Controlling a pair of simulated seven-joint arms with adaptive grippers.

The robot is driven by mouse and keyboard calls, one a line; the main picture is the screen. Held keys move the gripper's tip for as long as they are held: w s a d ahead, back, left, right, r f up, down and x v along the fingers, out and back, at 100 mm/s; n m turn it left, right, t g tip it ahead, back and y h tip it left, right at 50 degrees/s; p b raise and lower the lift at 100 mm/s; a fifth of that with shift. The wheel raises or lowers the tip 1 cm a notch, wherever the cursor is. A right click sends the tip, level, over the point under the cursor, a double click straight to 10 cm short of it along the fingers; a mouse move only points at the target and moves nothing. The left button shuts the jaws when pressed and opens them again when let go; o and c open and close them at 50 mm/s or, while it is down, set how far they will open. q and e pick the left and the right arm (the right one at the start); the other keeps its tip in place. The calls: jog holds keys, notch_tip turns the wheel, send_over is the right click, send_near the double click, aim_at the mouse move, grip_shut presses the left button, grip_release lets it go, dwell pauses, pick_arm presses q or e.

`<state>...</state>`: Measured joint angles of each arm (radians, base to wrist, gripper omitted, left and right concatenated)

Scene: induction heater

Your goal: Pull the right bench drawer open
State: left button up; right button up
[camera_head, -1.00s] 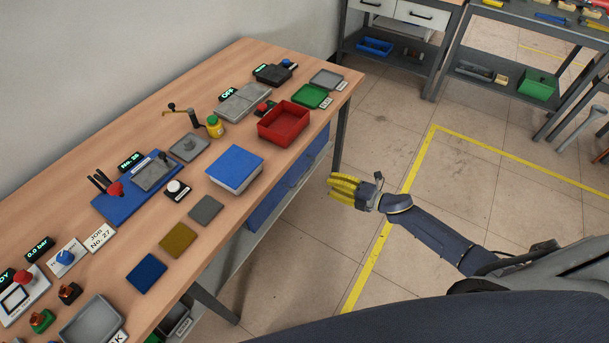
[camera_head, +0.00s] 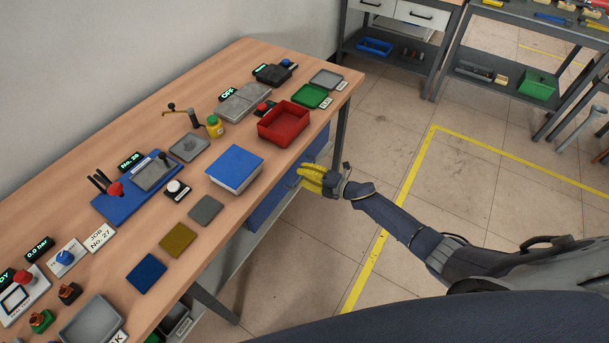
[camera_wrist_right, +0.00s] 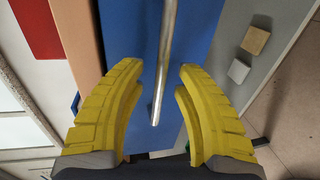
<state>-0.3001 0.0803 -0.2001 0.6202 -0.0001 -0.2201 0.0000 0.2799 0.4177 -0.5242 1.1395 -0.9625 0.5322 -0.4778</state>
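The blue drawer front (camera_head: 268,205) is under the right part of the bench. It also fills the middle of the right wrist view (camera_wrist_right: 190,30), with a metal bar handle (camera_wrist_right: 166,60) on it. My right gripper (camera_head: 303,180) is at the drawer front in the head view, and its yellow fingers partly cover it. In the right wrist view the two fingers (camera_wrist_right: 160,78) are apart, one on each side of the handle's end. No contact with the handle shows. The drawer looks closed. My left gripper is not in view.
The wooden bench top (camera_head: 225,195) carries a red bin (camera_head: 284,124) and a blue box (camera_head: 235,168) near its edge above the drawer. A grey lower shelf (camera_head: 240,250) lies below. The floor to the right of the bench is clear.

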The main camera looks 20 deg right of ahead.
jog(key=shift+o, duration=0.5)
grip_shut()
